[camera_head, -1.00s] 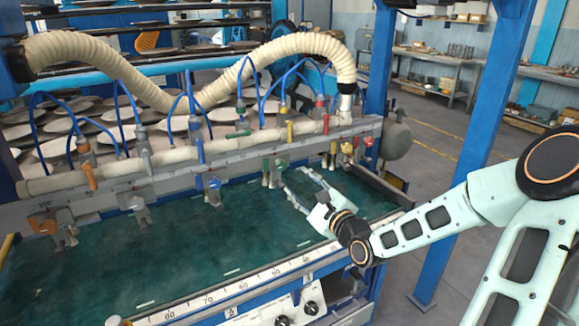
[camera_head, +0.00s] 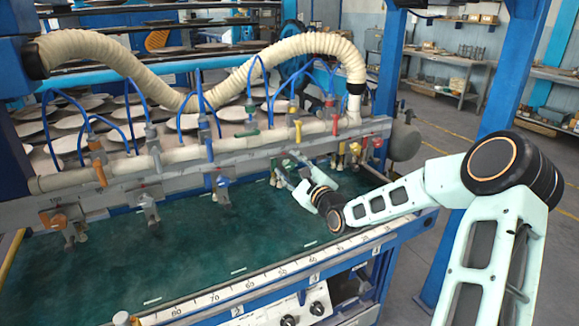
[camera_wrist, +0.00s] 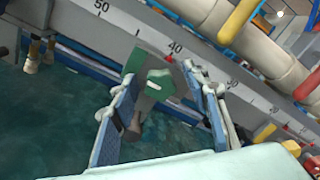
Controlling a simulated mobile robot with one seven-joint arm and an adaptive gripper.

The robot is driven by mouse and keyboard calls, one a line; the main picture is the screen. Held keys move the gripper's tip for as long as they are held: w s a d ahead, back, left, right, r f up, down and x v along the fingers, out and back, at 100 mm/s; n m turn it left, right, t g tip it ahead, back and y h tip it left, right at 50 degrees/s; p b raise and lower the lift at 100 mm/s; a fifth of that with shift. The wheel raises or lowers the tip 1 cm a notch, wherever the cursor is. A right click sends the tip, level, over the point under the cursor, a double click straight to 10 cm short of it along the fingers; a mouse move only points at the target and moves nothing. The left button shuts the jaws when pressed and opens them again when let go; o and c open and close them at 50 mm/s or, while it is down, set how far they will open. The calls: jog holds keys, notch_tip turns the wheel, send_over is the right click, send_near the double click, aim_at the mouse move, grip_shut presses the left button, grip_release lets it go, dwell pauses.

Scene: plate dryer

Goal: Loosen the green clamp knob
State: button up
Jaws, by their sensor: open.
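The green clamp knob (camera_wrist: 158,80) is in the middle of the wrist view, on a clamp near the 40 mark of the ruled rail (camera_wrist: 140,32). My gripper (camera_wrist: 160,76) is open, with one blue-padded finger on each side of the knob. The left finger looks close to the knob, with a wider gap on the right; I cannot tell whether either touches. In the head view my gripper (camera_head: 288,166) reaches to the rail from the right, and the knob there is small and partly hidden by the fingers.
Clamps with blue (camera_head: 222,182), orange (camera_head: 60,222), yellow (camera_head: 355,149) and red (camera_head: 377,143) knobs sit along the same rail. The cream suction pipe (camera_head: 190,153) and blue hoses run above it. The green bed (camera_head: 200,255) below is clear.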

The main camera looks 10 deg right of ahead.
grip_shut()
